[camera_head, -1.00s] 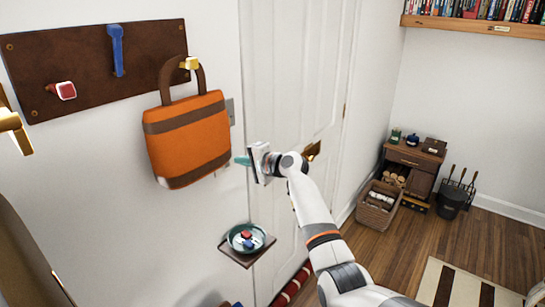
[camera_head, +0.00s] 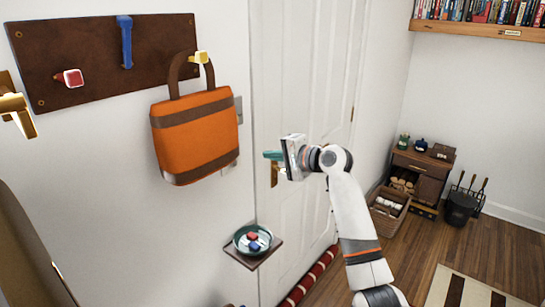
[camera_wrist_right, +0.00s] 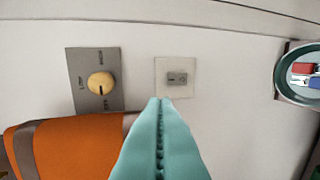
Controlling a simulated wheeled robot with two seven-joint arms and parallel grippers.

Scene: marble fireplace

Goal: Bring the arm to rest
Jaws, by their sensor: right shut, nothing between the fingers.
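My right arm (camera_head: 350,215) reaches up from the lower right in the head view. Its gripper (camera_head: 272,156) has teal fingers pointing left, in front of the white door near its handle. In the right wrist view the teal fingers (camera_wrist_right: 160,140) are pressed together with nothing between them. An orange bag (camera_head: 195,135) with brown bands hangs by its handle from a yellow peg, left of the gripper and apart from it. My left gripper is not in view.
A brown peg board (camera_head: 95,60) bears the bag, a blue peg and a red peg. A small shelf with a round dish (camera_head: 240,245) is below the gripper. A wall dial (camera_wrist_right: 95,80) and a switch plate (camera_wrist_right: 175,92) show near the fingers. A cabinet (camera_head: 422,178) stands at right.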

